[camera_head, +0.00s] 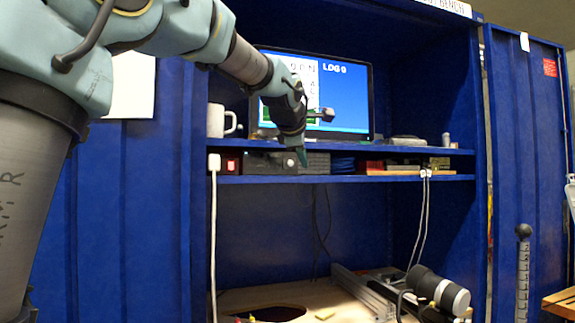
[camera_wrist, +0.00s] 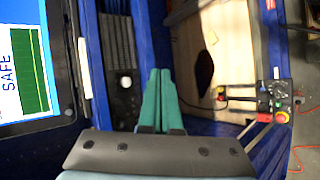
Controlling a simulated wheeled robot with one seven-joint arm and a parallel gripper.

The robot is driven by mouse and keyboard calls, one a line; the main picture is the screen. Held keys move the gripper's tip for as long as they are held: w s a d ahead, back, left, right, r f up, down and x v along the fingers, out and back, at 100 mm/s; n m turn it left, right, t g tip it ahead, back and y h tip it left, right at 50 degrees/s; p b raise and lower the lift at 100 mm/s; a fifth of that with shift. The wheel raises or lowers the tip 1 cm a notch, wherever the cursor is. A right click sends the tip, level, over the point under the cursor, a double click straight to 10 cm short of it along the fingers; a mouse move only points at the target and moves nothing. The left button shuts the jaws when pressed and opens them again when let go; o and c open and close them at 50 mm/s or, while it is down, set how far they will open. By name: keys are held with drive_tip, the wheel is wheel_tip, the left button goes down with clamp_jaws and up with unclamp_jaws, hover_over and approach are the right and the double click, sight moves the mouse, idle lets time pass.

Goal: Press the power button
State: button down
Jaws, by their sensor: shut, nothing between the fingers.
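A round white button (camera_wrist: 126,82) sits on the front of a black unit (camera_wrist: 122,52) in the wrist view; I take it for the power button. The black unit also shows in the head view (camera_head: 262,164), on the shelf below the monitor.
The monitor (camera_head: 345,95) stands on the shelf above, with a white mug (camera_head: 220,121) at its left. A white plug and cord (camera_head: 213,165) hang left of the unit. Below are a wooden surface (camera_head: 262,297) and a control box with red and yellow buttons (camera_wrist: 274,101). Blue cabinet walls flank the bay.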

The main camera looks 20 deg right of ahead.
sight(291, 160)
drive_tip(key=shift+w, duration=0.1)
drive_tip(key=shift+w+d+p, duration=0.2)
drive_tip(key=shift+w+p, duration=0.8)
drive_tip(key=shift+w, duration=0.4)
drive_tip(key=shift+w+d+p, duration=0.15)
drive_tip(key=shift+w+p, duration=0.85)
drive_tip(key=shift+w, duration=0.45)
drive_tip(key=shift+w+d+p, duration=0.2)
drive_tip(key=shift+w+p, duration=0.8)
drive_tip(key=shift+w, duration=0.4)
drive_tip(key=shift+w, duration=0.15)
drive_tip(key=shift+w, duration=0.25)
drive_tip(key=shift+w+d+p, duration=0.1)
drive_tip(key=shift+w+p, duration=0.25)
drive_tip(key=shift+p, duration=0.05)
drive_tip(key=shift+s, duration=0.1)
drive_tip(key=shift+s+b, duration=0.55)
drive_tip(key=shift+s, duration=0.1)
